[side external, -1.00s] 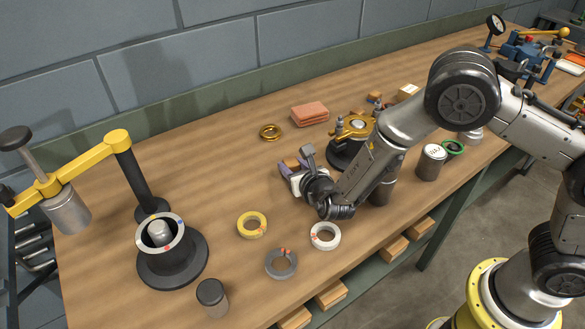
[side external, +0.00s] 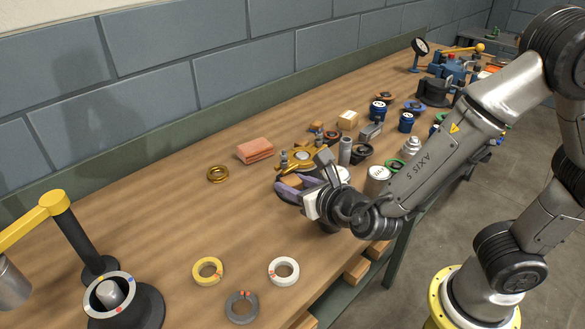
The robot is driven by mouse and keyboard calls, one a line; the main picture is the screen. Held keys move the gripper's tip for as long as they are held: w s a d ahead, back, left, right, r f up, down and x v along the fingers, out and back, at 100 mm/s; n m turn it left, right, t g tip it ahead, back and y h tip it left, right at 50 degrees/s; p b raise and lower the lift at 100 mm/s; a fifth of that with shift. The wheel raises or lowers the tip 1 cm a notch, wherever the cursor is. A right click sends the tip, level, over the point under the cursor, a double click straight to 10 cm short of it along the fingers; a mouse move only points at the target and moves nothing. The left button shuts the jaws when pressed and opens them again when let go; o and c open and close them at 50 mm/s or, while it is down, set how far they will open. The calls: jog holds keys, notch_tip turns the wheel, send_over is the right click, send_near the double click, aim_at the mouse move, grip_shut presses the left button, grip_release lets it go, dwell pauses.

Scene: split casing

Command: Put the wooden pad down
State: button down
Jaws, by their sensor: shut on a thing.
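My gripper (side external: 290,190), with purple fingers, is shut on the wooden pad (side external: 309,182), a small brown block. Only a little of the pad shows between the fingers; the rest is hidden. The gripper is in the middle of the side view, in front of the brass-topped fixture (side external: 302,156) and partly covering it. I cannot tell whether the pad touches the bench or is held above it.
The wooden bench (side external: 150,215) is clear to the left of my gripper. Yellow (side external: 207,270), white (side external: 284,271) and grey (side external: 241,307) rings lie in front. Cans and small parts crowd the right.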

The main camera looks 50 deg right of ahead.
notch_tip(320, 180, up, 15)
jog(key=w+d+n+y, duration=0.1)
jog(key=w+d, duration=1.2)
jog(key=d, duration=0.3)
jog(key=s+d+n+y, duration=0.1)
jog(key=s+d, duration=0.2)
jog(key=d, duration=1)
jog(key=s+d+n+y, duration=0.1)
jog(key=s+d, duration=0.2)
jog(key=d, duration=0.9)
send_over(352, 116)
jog(key=shift+t, duration=0.3)
jog(key=f, duration=1.9)
jog(key=shift+s+a, duration=0.35)
jog(key=shift+s, duration=0.05)
jog(key=shift+w+d+f, duration=0.2)
jog(key=shift+w+f, duration=0.1)
jog(key=shift+f, duration=0.2)
jog(key=shift+w+d+f, duration=0.15)
jog(key=shift+w+f, duration=0.15)
jog(key=shift+f, duration=1.45)
jog(key=shift+s+f, duration=0.1)
jog(key=shift+f, duration=0.05)
